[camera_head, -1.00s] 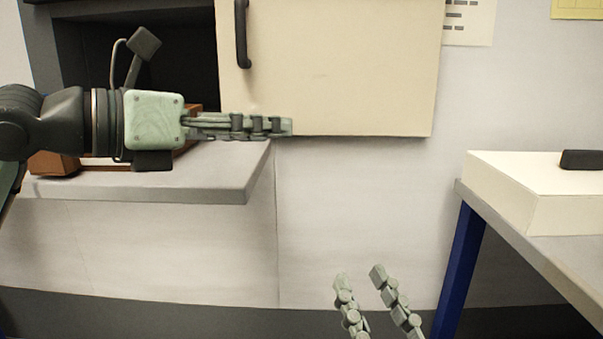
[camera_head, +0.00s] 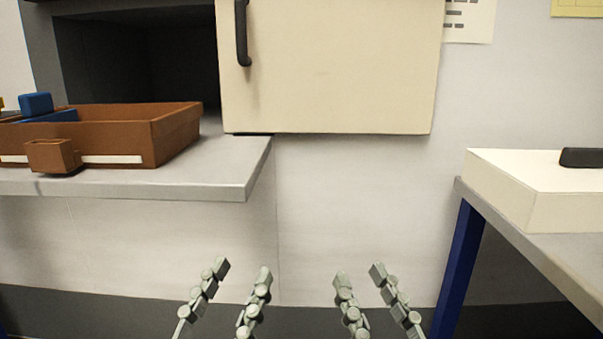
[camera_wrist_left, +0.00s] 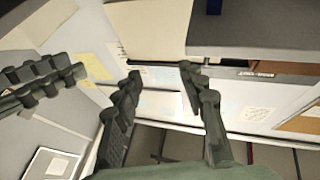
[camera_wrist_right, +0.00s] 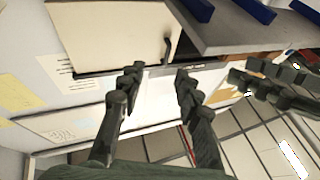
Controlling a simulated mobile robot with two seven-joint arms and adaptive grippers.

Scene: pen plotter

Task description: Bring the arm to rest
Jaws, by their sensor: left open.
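My left gripper (camera_head: 243,275) is at the bottom centre of the head view, its two fingers apart and nothing between them. In the left wrist view its fingers (camera_wrist_left: 163,85) are spread and empty. My right gripper (camera_head: 360,275) is beside it to the right in the head view, its fingers also apart and empty. The right wrist view shows its fingers (camera_wrist_right: 157,82) spread with nothing between them. Both grippers are in front of and below the shelf edge, apart from any object.
A brown tray (camera_head: 172,130) with blue pieces stands on the grey shelf (camera_head: 225,170) at left, beside a dark opening. A cream door (camera_head: 330,75) with a black handle covers the middle. A white box (camera_head: 545,185) sits on a blue-legged table at right. The middle floor area looks clear.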

